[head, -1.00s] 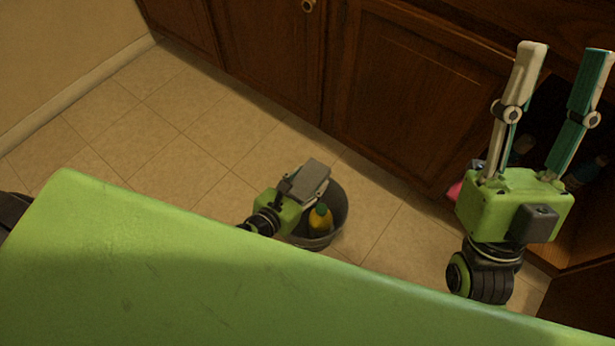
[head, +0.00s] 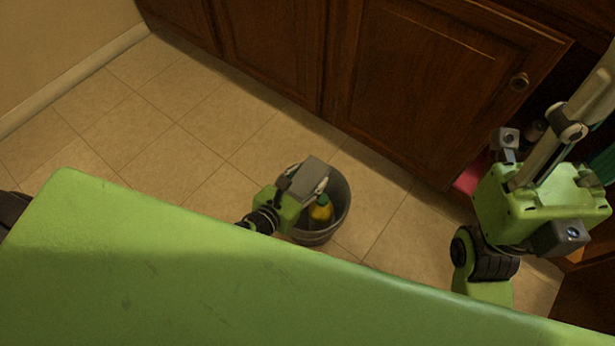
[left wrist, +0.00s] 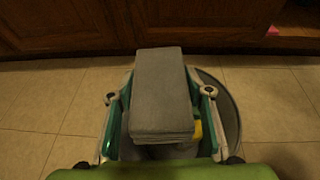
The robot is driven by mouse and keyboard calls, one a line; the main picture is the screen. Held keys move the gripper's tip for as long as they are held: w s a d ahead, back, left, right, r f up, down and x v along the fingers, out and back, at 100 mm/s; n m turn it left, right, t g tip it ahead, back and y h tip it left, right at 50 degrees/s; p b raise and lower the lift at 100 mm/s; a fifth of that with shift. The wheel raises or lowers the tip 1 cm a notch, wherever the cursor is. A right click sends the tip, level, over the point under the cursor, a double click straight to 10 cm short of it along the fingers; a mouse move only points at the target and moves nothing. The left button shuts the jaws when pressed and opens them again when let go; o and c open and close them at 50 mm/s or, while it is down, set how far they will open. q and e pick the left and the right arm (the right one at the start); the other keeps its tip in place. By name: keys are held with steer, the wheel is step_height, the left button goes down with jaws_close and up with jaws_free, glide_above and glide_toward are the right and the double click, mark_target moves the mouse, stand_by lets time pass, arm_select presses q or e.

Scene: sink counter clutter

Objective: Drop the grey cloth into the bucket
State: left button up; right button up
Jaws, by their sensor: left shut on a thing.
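My left gripper (head: 309,178) is shut on the grey cloth (head: 314,172), a folded flat block. In the left wrist view the cloth (left wrist: 160,90) lies between the two teal-padded fingers. The grey bucket (head: 340,217) stands on the floor, and the gripper and cloth are above its left part, hiding some of it. Its rim (left wrist: 234,108) shows at the right of the cloth in the left wrist view. A yellow bottle with a green cap (head: 321,211) is in the bucket. My right gripper (head: 597,125) is raised at the right edge, its fingers apart and partly out of frame.
Dark wooden cabinets (head: 430,90) stand behind the bucket. At the right, an open cabinet holds a pink thing (head: 469,178) and other items, partly hidden by my right arm. Tiled floor (head: 150,125) is clear left of the bucket.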

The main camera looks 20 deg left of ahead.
arm_select(q)
steer(key=o, duration=1.2)
steer(key=shift+s, duration=0.1)
steer(key=v, duration=1.1)
steer(key=shift+s+a+r, duration=0.15)
steer(key=shift+s, duration=0.2)
